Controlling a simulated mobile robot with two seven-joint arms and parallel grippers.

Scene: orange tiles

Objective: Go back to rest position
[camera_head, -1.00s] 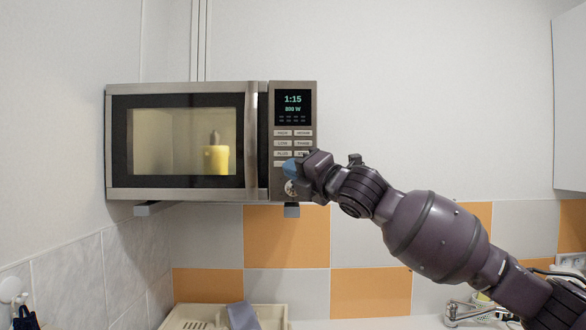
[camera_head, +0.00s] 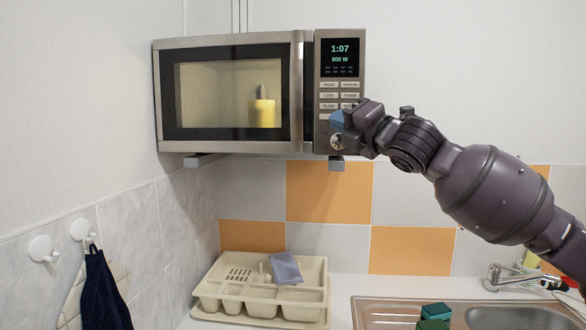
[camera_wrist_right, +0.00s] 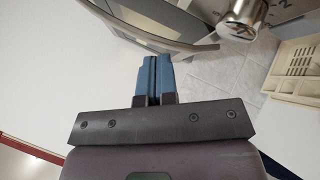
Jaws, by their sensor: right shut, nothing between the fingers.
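My right gripper (camera_head: 338,121) is at the lower right of the microwave (camera_head: 302,135), in front of its control panel near the knob (camera_head: 336,141). In the right wrist view its two blue fingers (camera_wrist_right: 153,75) are shut together with nothing between them. The knob (camera_wrist_right: 243,18) shows there beyond the fingers, apart from them. The microwave door is closed, its display reads 1:07 and 800 W, and a yellow item (camera_head: 262,113) stands inside, behind the glass. My left gripper is not in view.
A beige dish rack (camera_head: 262,290) with a grey cloth (camera_head: 285,268) stands on the counter below. A sink (camera_head: 515,316) with a tap (camera_head: 520,277) and green sponges (camera_head: 435,316) is at the right. Dark cloth (camera_head: 103,295) hangs from a left wall hook.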

